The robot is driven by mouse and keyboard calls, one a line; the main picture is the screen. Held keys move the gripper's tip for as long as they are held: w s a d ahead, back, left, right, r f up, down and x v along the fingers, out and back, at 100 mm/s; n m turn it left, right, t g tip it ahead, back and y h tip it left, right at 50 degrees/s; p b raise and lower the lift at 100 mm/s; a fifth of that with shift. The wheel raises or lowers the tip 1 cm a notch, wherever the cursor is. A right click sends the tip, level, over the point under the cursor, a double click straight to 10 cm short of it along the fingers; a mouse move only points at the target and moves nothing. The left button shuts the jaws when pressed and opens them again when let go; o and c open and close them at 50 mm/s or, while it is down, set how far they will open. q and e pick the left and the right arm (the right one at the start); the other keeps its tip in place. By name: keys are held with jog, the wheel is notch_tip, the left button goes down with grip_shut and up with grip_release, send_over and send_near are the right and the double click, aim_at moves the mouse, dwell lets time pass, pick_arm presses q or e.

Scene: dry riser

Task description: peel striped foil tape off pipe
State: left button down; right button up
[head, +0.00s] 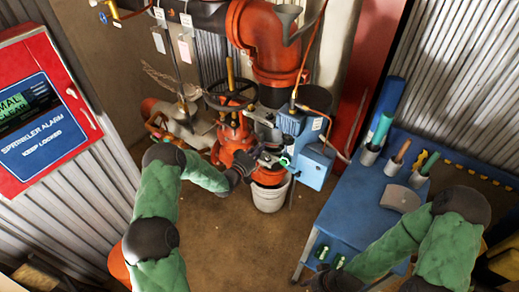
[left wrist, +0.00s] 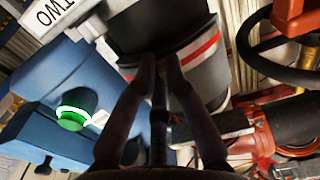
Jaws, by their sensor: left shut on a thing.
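The striped foil tape (left wrist: 202,50), silvery with a red stripe, is wrapped around the dark pipe (left wrist: 150,25) in the left wrist view. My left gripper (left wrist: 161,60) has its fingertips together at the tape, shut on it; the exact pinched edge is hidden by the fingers. In the head view my left gripper (head: 266,157) reaches in from the left to the pipe above the white bucket. The tape is too small to make out clearly there. My right arm is bent over the blue table at lower right; its fingertips do not show.
A blue box (head: 313,164) with a green-lit button (left wrist: 73,118) stands close beside the pipe. A black handwheel (head: 230,94) is on the other side. A white bucket (head: 270,194) stands below. The blue table (head: 340,215) holds several tubes. Open floor lies in front.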

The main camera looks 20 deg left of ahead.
pick_arm(q)
jog(key=shift+s+a+f, duration=0.1)
jog(key=shift+s+a, duration=0.15)
jog(key=shift+a, duration=0.05)
jog(key=v, duration=0.8)
jog(key=shift+s+p, duration=0.2)
jog(key=shift+p, duration=0.2)
dwell(0.4)
dwell(0.5)
jog(key=s+d+n+y, duration=0.2)
jog(key=s+y, duration=0.1)
jog(key=s, duration=0.5)
jog(key=s+d+r+n+t+y, duration=0.1)
jog(key=s+d+n+y, duration=0.1)
jog(key=s, duration=0.7)
jog(key=shift+d+r+y, duration=0.25)
jog(key=shift+d+y, duration=0.35)
